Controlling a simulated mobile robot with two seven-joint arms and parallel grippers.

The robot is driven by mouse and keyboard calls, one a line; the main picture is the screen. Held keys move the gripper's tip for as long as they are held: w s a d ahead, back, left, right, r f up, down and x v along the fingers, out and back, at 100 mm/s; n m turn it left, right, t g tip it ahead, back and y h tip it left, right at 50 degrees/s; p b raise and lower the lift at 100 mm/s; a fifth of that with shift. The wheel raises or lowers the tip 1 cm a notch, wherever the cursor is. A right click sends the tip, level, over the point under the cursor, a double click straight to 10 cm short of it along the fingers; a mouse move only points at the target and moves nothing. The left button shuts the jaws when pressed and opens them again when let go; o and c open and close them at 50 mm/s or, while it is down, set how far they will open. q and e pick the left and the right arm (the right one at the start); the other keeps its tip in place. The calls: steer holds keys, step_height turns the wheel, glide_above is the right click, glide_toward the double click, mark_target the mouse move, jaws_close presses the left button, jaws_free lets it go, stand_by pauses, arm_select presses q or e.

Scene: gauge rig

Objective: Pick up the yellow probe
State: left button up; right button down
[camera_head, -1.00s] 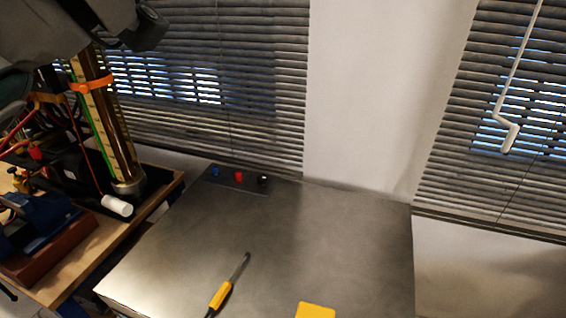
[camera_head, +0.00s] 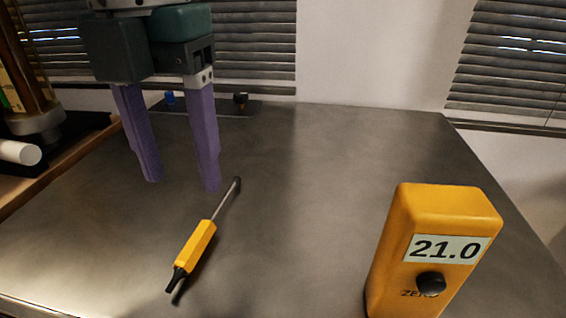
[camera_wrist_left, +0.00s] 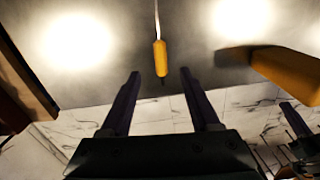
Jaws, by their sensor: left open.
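The yellow probe (camera_head: 195,245) lies on the grey metal tabletop, its thin dark shaft pointing up and right and its black end toward the front. It also shows in the left wrist view (camera_wrist_left: 160,57), lying ahead of the fingers and between their lines. My left gripper (camera_head: 179,186) is open and empty, its two purple fingers pointing down above the table, behind and to the left of the probe's handle. Its fingers show in the left wrist view (camera_wrist_left: 160,73), apart from the probe. My right gripper is not in the head view.
A yellow gauge box (camera_head: 432,250) with display 21.0 and a black knob stands on the table (camera_head: 330,170) at right. A dark panel with terminals (camera_head: 240,101) is at the back edge. A wooden bench with a white cylinder (camera_head: 20,152) is at left. The table's middle is clear.

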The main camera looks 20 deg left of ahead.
mark_target(197, 235)
arm_select(q)
step_height(197, 235, down, 4)
steer(key=shift+s+d+r, duration=0.15)
steer(key=shift+r, duration=0.1)
step_height(197, 235, down, 5)
steer(key=shift+f+b, duration=0.2)
steer(key=shift+b, duration=0.15)
jaws_close()
